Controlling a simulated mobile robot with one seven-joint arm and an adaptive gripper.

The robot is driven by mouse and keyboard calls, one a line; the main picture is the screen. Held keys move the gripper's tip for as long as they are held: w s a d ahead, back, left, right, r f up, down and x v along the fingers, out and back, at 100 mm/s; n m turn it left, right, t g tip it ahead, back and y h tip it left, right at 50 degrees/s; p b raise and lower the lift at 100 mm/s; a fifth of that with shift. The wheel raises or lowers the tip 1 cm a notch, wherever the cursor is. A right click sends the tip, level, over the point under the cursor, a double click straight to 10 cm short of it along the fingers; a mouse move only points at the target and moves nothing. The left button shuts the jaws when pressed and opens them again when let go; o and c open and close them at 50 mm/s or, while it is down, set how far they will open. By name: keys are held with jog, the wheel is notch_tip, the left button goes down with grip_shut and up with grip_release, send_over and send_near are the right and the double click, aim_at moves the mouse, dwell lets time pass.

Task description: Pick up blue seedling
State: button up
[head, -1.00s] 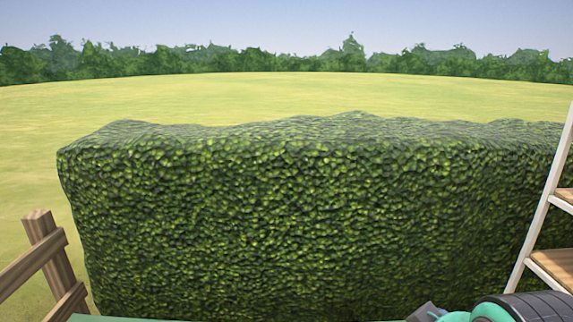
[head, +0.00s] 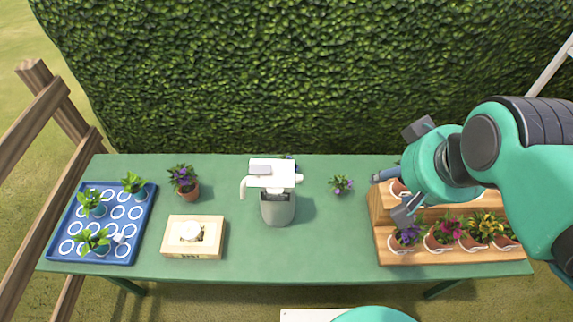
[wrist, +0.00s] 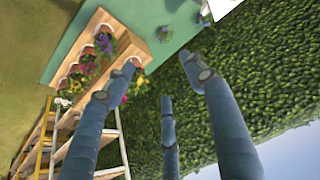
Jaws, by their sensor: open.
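Several plants are candidates for the blue seedling, and I cannot tell for certain which one is meant. A blue-violet flower in a pot (head: 407,237) stands at the left end of the wooden stand's front row. A purple-blue flower in a terracotta pot (head: 183,180) stands at the left back of the table. A small purple plant (head: 341,184) sits near the back edge, left of the stand. My gripper (head: 396,184) is open and empty, over the stand's left side. In the wrist view its spread fingers (wrist: 163,76) point past the stand towards the hedge.
The wooden stand (head: 400,258) holds red, pink and yellow flowers. A blue tray (head: 127,253) with green seedlings lies at the table's left end, beside a wooden box (head: 173,250). A grey and white device (head: 277,207) stands mid-table. The front middle of the table (head: 320,250) is clear.

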jog(key=w+a+f+m+g+p, duration=0.1)
jog(key=w+a+f+p, duration=0.15)
jog(key=w, duration=0.75)
jog(key=w+a+f+g+p, duration=0.1)
jog(key=w+a+f, duration=0.15)
jog(key=w, duration=0.65)
jog(key=w+a+f+m+g+p, duration=0.1)
jog(key=w+a, duration=0.3)
jog(key=w, duration=0.6)
jog(key=w+a+f+g+p, duration=0.1)
jog(key=w+a+f, duration=0.3)
jog(key=f, duration=0.6)
jog(key=w+a+f+m+p, duration=0.1)
jog(key=w+a+f, duration=0.3)
jog(key=f, duration=0.7)
jog(key=w+a+f+m+g+p, duration=0.1)
jog(key=w+a+f, duration=0.3)
jog(key=f, duration=0.6)
jog(key=shift+w+a+f+g+p, duration=0.15)
jog(key=shift+w+a+g+p, duration=0.15)
jog(key=shift+w+p, duration=0.3)
jog(key=shift+f, duration=0.1)
jog(key=shift+w+f, duration=0.1)
jog(key=shift+f, duration=4.1)
jog(key=shift+f, duration=0.15)
